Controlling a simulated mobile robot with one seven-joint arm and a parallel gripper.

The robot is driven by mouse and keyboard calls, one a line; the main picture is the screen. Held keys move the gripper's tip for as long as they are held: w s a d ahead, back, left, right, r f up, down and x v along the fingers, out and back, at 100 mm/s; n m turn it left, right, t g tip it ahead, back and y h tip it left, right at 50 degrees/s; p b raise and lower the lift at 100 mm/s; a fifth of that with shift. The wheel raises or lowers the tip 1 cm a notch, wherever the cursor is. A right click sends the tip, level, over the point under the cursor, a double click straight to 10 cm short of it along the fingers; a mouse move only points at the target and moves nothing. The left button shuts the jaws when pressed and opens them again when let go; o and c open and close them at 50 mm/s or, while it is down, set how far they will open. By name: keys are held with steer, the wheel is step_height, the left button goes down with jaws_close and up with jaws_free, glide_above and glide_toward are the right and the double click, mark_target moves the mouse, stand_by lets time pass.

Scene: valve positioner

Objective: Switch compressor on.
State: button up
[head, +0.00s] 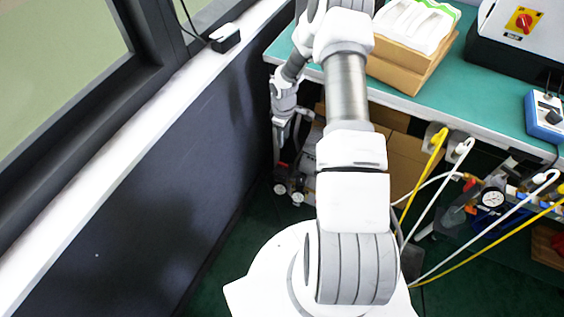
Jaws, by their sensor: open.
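The compressor (308,158) appears to be the grey unit under the left end of the bench. Two small round gauges (280,189) show low on its front. Most of it is hidden behind my arm and in shadow, and I cannot make out its switch. My gripper (286,135) points down at the bench's left end, in front of the compressor in the picture. It is open, with nothing visible between its fingers. I cannot tell whether it touches the compressor.
The green bench (440,98) holds cardboard boxes (408,65), a box with a red rotary switch (523,21) and a blue device (545,115). Yellow and white hoses (445,253) hang at right near a pressure gauge (492,198). A dark wall with a white sill (130,118) borders the left.

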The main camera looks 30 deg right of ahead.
mark_target(283, 164)
step_height(283, 164, down, 15)
steer(key=b, duration=0.3)
steer(key=shift+f+b, duration=0.2)
steer(key=shift+b, duration=0.15)
jaws_close()
